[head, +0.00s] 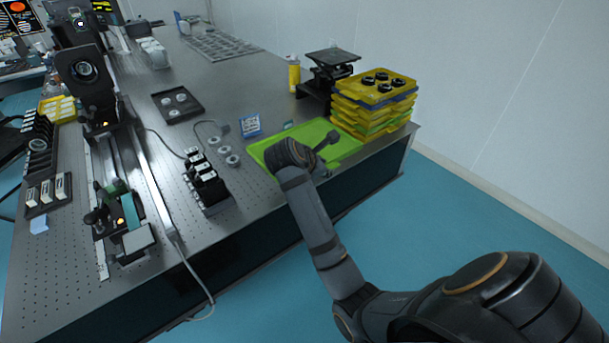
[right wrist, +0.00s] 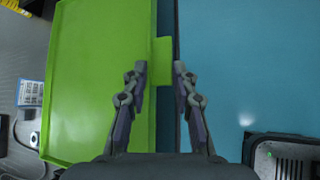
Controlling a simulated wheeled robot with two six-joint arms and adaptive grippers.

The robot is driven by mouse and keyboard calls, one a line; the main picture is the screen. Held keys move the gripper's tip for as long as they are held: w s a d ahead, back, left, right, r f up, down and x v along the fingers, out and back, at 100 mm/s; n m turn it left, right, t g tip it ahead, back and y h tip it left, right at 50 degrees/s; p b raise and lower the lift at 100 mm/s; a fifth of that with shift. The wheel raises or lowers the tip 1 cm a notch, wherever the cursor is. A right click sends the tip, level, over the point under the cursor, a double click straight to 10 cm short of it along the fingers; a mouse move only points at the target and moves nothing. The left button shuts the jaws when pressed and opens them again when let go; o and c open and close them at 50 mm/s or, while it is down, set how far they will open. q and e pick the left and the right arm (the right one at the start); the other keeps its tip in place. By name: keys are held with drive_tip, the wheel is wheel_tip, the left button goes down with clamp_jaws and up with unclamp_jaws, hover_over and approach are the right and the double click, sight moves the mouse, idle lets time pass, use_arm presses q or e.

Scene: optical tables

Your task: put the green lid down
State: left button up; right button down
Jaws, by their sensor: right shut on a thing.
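The green lid (head: 350,148) is a flat, bright green tray-like piece with a low rim, at the right edge of the optical table. It also shows in the right wrist view (right wrist: 95,90), with a small tab on its right side. My right gripper (right wrist: 161,70) is shut on this tab, its fingers on either side of it. In the head view, my right gripper (head: 326,143) and forearm cover part of the lid. The lid looks level and very low over the tabletop; I cannot tell whether it touches. My left gripper is not in view.
A stack of yellow and green trays (head: 374,100) with black rings on top stands just behind the lid. A yellow bottle (head: 293,75), a blue-white card (head: 250,125) and small grey rings (head: 225,151) are nearby. Blue floor (head: 460,220) lies beyond the table edge.

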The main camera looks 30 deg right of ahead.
drive_tip(key=w+f, duration=0.6)
drive_tip(key=w, duration=0.1)
drive_tip(key=shift+d+b, duration=0.25)
drive_tip(key=shift+b, duration=0.05)
drive_tip(key=shift+w+f, duration=0.5)
drive_tip(key=shift+f, duration=0.2)
wheel_tip(320, 180, down, 3)
drive_tip(key=shift+f, duration=0.15)
drive_tip(key=shift+f+p, duration=0.25)
drive_tip(key=shift+p, duration=0.05)
drive_tip(key=c, duration=1.1)
unclamp_jaws()
drive_tip(key=shift+f, duration=0.1)
drive_tip(key=shift+o, duration=0.2)
